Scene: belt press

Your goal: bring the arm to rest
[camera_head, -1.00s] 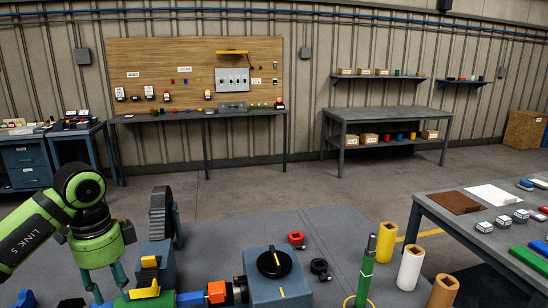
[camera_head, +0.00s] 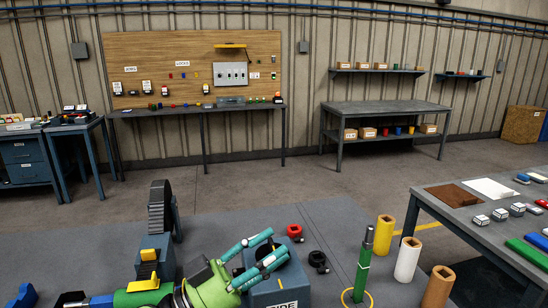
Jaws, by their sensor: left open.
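My left gripper (camera_head: 278,246) comes in from the bottom, with a green body and teal fingers. Its fingers point up and to the right, spread apart with nothing visible between them. It lies in front of a blue box (camera_head: 292,287) on the grey surface and hides part of it; whether it touches the box I cannot tell. My right gripper is not in view.
A blue machine with a dark wheel (camera_head: 160,210) and a yellow stepped part (camera_head: 148,268) stands left of the gripper. To the right are a red part (camera_head: 294,231), a green post (camera_head: 363,270), and yellow (camera_head: 384,236), white (camera_head: 407,260) and orange (camera_head: 438,288) cylinders.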

